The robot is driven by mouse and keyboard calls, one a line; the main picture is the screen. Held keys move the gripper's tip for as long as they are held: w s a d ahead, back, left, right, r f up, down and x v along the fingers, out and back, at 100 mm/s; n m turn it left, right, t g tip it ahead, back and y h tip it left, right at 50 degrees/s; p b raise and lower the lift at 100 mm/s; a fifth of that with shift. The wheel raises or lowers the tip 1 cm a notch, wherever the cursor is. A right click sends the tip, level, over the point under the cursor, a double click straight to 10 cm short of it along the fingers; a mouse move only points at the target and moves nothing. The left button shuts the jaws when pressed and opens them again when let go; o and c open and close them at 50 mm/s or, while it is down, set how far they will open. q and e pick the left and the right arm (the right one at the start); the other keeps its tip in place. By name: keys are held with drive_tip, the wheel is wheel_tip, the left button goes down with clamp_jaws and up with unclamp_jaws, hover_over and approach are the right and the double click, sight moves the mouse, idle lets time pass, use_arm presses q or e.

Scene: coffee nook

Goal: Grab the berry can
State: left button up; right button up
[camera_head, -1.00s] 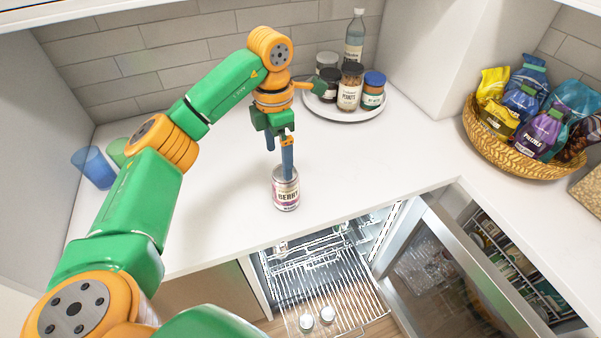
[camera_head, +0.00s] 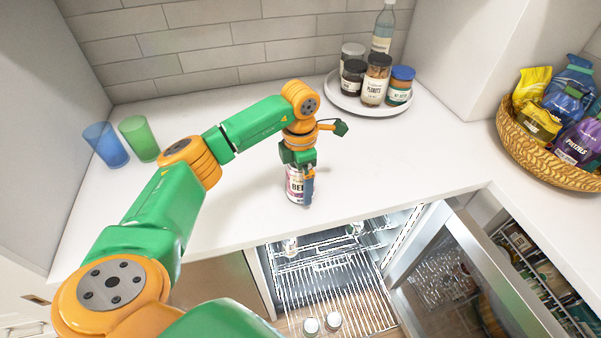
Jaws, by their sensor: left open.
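The berry can (camera_head: 294,186) stands upright on the white counter near its front edge, above the open fridge. It has a white label with dark lettering and a pinkish band. My left gripper (camera_head: 303,196) points down at the can, with its jaws open. One blue finger stands at the can's right front and hides part of the label. The other finger is hidden, so I cannot tell whether the fingers touch the can. My right gripper is not in view.
The fridge (camera_head: 320,285) below the counter is open, its door (camera_head: 460,285) swung right. A round tray (camera_head: 345,103) with jars and a bottle stands at the back. A snack basket (camera_head: 525,158) is at right. Blue (camera_head: 104,146) and green (camera_head: 139,138) cups stand at left.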

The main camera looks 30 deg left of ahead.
use_arm(q)
drive_tip(key=shift+f, duration=0.65)
drive_tip(key=shift+w, duration=0.1)
clamp_jaws()
